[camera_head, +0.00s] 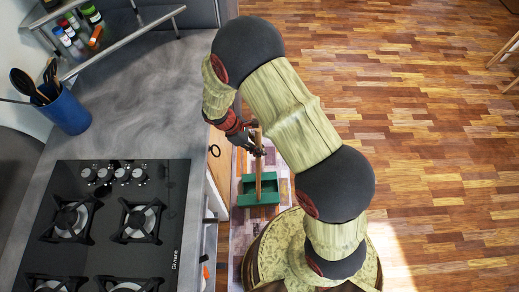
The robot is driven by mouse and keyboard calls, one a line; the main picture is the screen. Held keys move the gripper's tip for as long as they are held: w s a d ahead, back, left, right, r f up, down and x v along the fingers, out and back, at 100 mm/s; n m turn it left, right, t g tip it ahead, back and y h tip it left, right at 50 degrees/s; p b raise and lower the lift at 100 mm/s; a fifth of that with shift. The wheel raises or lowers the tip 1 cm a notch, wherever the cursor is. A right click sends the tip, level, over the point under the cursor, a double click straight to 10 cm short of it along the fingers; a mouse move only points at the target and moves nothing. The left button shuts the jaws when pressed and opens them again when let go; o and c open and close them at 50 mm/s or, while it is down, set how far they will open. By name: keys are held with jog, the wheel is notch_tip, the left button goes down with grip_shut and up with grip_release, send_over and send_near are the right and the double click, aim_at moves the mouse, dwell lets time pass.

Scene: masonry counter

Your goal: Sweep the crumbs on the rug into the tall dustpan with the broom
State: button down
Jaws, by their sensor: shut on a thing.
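The green dustpan (246,199) stands on the rug (238,222), a narrow patterned strip between the counter and my arm. A brown wooden handle (258,172) rises over the middle of the dustpan. I cannot tell whether it belongs to the broom or to the dustpan. My gripper (257,147) is shut on this handle near its upper part, above the dustpan's far side. No broom head shows, and I cannot make out any crumbs. My arm hides the rug to the right.
The grey counter (133,110) with a black gas hob (112,228) runs along the left. A blue utensil pot (67,112) and a rack (115,43) with small bottles stand on it. A wooden cabinet front (219,165) is close beside the rug. Open wooden floor (430,130) lies right.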

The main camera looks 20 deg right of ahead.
aim_at(259, 143)
notch_tip(259, 143, up, 4)
jog(key=p, duration=0.2)
jog(key=shift+w+p, duration=0.15)
jog(key=shift+p, duration=0.15)
